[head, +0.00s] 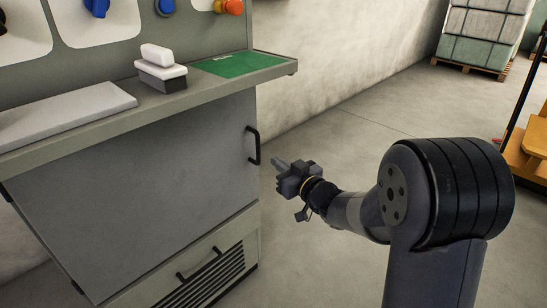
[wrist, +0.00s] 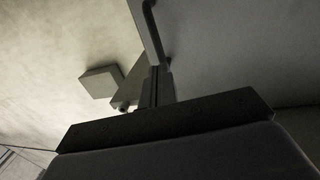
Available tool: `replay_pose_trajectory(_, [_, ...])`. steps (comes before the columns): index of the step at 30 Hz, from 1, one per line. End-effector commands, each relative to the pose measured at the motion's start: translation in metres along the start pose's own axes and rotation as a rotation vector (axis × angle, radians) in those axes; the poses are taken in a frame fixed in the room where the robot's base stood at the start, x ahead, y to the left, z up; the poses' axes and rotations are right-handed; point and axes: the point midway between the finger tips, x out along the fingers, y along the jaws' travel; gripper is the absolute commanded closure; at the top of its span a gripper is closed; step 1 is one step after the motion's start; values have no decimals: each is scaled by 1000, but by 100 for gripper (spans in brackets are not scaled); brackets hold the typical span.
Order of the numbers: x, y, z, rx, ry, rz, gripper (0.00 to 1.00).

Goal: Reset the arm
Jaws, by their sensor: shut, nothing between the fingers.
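My gripper (head: 281,163) shows in the head view at the end of my arm, to the right of a grey cabinet door's black handle (head: 253,146). Its fingers are together and nothing is held between them. In the wrist view my gripper (wrist: 156,88) points up the picture, and the dark handle (wrist: 154,30) shows just beyond its tips. I cannot tell whether the fingers touch the handle. The grey door (head: 150,185) appears tilted out at its lower edge.
Above the door, a counter holds a white-and-black block (head: 161,72), a green mat (head: 236,64) and a pale slab (head: 62,115). A vented lower panel (head: 195,275) has its own handle. Stacked crates (head: 484,35) and an orange cart (head: 530,150) stand right. Floor behind my arm is clear.

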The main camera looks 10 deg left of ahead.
Motion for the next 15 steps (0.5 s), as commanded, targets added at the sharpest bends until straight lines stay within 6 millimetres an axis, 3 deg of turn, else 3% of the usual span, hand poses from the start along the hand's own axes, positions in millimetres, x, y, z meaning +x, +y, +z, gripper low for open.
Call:
replay_pose_trajectory(9, [-52,0,-2,0,-1,3,100])
replay_pose_trajectory(15, [-65,-1,0,1,0,1,100])
